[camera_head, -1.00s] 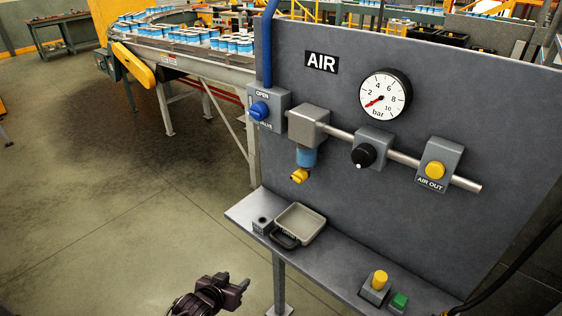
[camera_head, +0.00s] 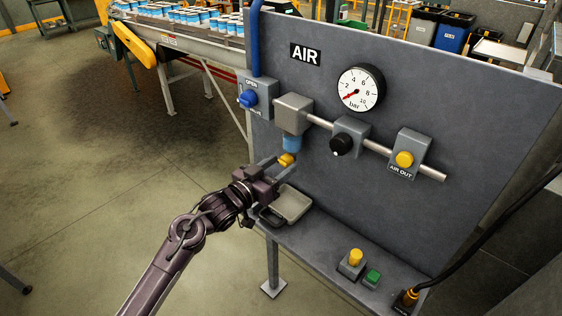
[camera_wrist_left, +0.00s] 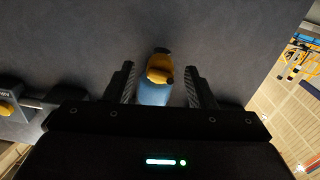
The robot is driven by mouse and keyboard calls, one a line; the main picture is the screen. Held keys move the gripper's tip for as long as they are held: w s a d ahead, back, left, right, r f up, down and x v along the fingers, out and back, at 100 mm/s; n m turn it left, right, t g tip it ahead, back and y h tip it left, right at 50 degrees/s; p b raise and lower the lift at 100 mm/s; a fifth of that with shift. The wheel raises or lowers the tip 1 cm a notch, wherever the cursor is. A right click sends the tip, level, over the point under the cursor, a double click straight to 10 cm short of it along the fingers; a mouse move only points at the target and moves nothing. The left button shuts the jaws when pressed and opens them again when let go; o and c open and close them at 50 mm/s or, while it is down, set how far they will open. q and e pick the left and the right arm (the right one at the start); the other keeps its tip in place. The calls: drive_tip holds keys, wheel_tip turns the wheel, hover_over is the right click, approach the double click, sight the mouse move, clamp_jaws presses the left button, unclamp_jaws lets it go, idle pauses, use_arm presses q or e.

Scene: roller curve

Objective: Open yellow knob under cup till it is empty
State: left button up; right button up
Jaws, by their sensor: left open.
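The yellow knob (camera_head: 287,160) sits at the bottom of the blue cup (camera_head: 292,143), which hangs under a grey block on the panel. My left gripper (camera_head: 279,168) is open, with its fingers on either side of the knob. In the left wrist view the yellow knob (camera_wrist_left: 160,69) and the blue cup (camera_wrist_left: 154,93) show between the two open fingers, with gaps on both sides. The liquid level in the cup cannot be told. My right gripper is not in view.
A grey tray (camera_head: 293,204) sits on the shelf below the cup. A blue valve knob (camera_head: 248,99), a black knob (camera_head: 341,145) and a yellow AIR OUT button (camera_head: 404,159) are on the panel. The pressure gauge (camera_head: 361,88) needle points low.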

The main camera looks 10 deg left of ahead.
use_arm(q)
drive_tip(key=shift+w+d, duration=0.3)
drive_tip(key=shift+w, duration=0.15)
drive_tip(key=c, duration=1)
drive_tip(key=shift+o, duration=0.2)
drive_tip(key=m+b, duration=0.1)
drive_tip(key=m, duration=0.2)
drive_tip(key=o, duration=1)
drive_tip(key=shift+c, duration=0.2)
